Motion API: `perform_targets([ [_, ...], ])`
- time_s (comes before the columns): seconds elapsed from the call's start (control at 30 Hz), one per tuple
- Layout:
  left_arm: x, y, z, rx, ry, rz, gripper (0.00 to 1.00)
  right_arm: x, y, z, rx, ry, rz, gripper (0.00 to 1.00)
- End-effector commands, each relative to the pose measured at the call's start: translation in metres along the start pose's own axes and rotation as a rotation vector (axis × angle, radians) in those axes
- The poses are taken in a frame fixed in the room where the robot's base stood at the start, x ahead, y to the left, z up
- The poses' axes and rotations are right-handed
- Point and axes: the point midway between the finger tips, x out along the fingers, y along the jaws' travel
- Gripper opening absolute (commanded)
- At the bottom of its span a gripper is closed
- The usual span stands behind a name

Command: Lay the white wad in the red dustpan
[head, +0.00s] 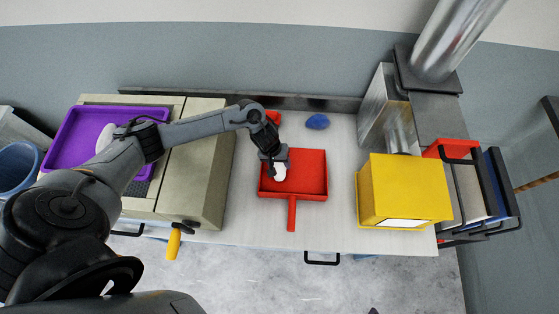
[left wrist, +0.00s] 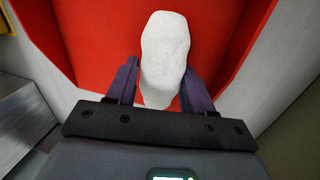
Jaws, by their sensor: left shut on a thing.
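The white wad (head: 279,172) is between the fingers of my left gripper (head: 276,165), over the left part of the red dustpan (head: 308,172). In the left wrist view the wad (left wrist: 165,55) is a pale oval held between the two dark fingers of my left gripper (left wrist: 160,88). The dustpan's red floor (left wrist: 100,35) fills the background behind it. I cannot tell whether the wad touches the pan floor. The dustpan lies on the pale worktop with its handle toward the front edge. My right gripper is not in view.
A blue wad (head: 317,121) lies behind the dustpan. A yellow box (head: 402,190) stands to its right, and a beige machine with a purple tray (head: 75,160) to its left. The worktop (head: 335,215) is bare between dustpan and yellow box.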

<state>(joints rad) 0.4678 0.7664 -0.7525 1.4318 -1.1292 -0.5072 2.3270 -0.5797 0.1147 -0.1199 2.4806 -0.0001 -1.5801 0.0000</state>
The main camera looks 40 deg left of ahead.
Motion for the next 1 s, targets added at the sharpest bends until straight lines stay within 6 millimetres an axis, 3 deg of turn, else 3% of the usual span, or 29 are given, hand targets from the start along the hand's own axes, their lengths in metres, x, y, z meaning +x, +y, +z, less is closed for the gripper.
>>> perform_targets([
  [0.17, 0.000, 0.000, 0.000, 0.000, 0.000, 0.000, 0.22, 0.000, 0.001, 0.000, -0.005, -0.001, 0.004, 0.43],
  [0.2, 0.000, 0.000, 0.000, 0.000, 0.000, 0.000, 0.53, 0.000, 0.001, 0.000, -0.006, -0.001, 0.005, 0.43],
  [0.4, 0.000, 0.000, 0.000, 0.000, 0.000, 0.001, 0.82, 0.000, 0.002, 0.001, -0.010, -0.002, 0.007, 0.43],
  [0.77, -0.004, 0.000, 0.000, 0.000, 0.001, 0.001, 0.82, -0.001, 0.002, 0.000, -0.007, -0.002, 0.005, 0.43],
  [1.0, -0.035, 0.001, -0.001, 0.002, 0.002, 0.001, 0.82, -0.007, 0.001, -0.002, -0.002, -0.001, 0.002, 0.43],
])
